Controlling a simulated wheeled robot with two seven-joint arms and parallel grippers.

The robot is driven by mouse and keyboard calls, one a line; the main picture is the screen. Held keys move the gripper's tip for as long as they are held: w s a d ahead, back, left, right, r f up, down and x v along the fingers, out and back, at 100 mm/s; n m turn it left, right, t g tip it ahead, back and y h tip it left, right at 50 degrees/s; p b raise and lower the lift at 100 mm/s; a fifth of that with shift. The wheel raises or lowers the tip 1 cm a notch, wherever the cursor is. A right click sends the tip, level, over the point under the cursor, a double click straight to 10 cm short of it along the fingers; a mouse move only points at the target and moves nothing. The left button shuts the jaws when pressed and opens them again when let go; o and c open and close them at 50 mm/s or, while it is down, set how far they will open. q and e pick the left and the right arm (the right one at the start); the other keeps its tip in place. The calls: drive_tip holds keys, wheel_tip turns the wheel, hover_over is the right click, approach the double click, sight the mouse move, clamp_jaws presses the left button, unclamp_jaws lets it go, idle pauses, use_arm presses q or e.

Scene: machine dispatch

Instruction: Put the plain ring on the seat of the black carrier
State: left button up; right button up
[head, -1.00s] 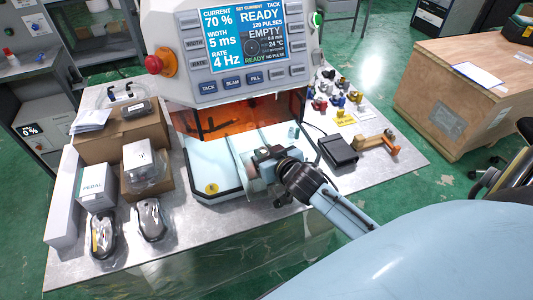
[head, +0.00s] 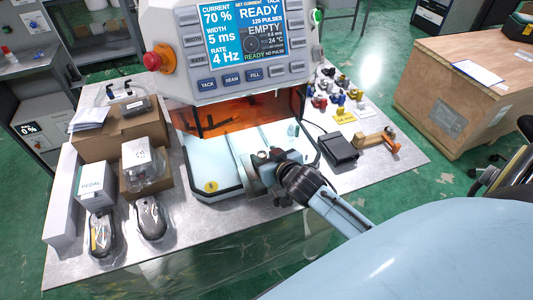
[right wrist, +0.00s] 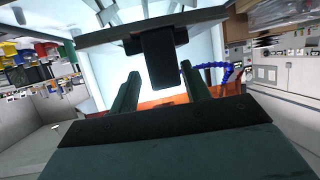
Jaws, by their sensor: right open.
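My right gripper (head: 262,168) is at the front of the welding machine's pale tray, just right of its middle. In the right wrist view its two dark fingers (right wrist: 162,88) stand apart with a gap between them. A dark bar with a black block (right wrist: 158,58) lies just beyond the fingertips; it may be the black carrier, but I cannot be sure. I cannot make out the plain ring or the carrier's seat in either view. My gripper and arm hide part of the tray. My left gripper is out of view.
The machine's orange window (head: 215,120) is above the tray. A black pedal box (head: 338,150) and a wooden stand with an orange end (head: 378,141) are to the right. Several small coloured parts (head: 335,90) are behind them. Boxes (head: 95,185) and two dark packaged items (head: 150,218) fill the left.

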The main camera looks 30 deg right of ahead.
drive_tip(key=shift+r, duration=0.1)
drive_tip(key=shift+r, duration=0.2)
drive_tip(key=d+r+v, duration=0.1)
drive_tip(key=v, duration=1.1)
drive_tip(key=shift+a+p, duration=0.4)
